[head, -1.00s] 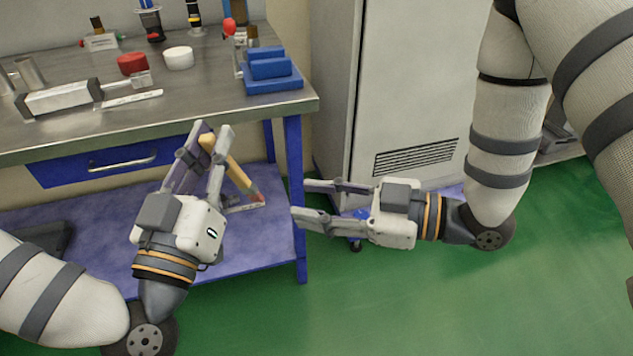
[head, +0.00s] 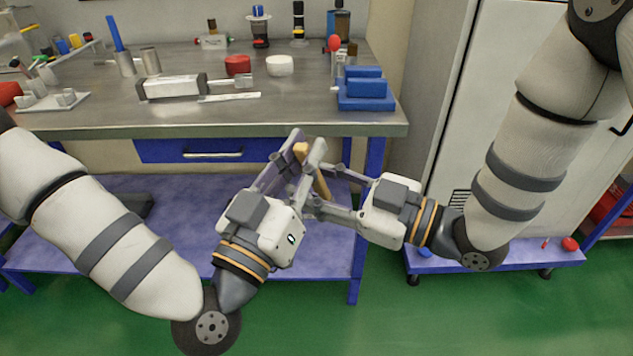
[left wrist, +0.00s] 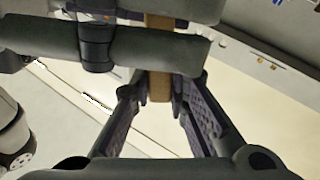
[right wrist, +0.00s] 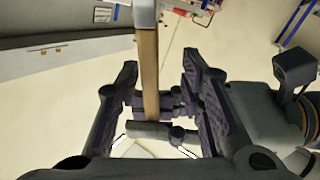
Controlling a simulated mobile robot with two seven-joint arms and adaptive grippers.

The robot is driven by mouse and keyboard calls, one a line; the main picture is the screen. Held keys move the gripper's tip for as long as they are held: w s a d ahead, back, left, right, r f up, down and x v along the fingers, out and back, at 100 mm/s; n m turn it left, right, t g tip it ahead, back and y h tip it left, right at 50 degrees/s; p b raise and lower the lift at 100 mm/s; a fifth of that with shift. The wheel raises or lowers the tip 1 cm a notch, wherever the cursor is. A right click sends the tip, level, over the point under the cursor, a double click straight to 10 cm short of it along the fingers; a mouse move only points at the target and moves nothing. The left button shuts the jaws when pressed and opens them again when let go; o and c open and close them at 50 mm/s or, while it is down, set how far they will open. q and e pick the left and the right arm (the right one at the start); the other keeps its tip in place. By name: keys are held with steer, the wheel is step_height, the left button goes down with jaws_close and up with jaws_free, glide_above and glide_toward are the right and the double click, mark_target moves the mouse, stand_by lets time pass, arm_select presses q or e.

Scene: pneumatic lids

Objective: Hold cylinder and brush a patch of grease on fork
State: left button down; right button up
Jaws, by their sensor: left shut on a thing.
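My left gripper (head: 307,143) is shut on a brush with a tan wooden handle (head: 320,184), held tilted in front of the bench. The handle also shows in the left wrist view (left wrist: 159,88). My right gripper (head: 318,188) is open, its fingers on either side of the brush below the left fingertips. In the right wrist view the handle (right wrist: 147,75) runs between the spread fingers, with a clear gap on the right. The cylinder (head: 172,87) lies on the bench, with a grey fork (head: 243,81) at its right end. No grease patch can be made out.
A red round piece (head: 237,64) and a white round piece (head: 281,66) stand behind the fork. A blue block fixture (head: 366,100) is at the bench's right end. Bottles line the back. The bench's front edge (head: 230,132) is just beyond my grippers.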

jaws_close()
arm_select(q)
steer(key=c, duration=1.5)
jaws_free()
steer(key=shift+o, duration=0.2)
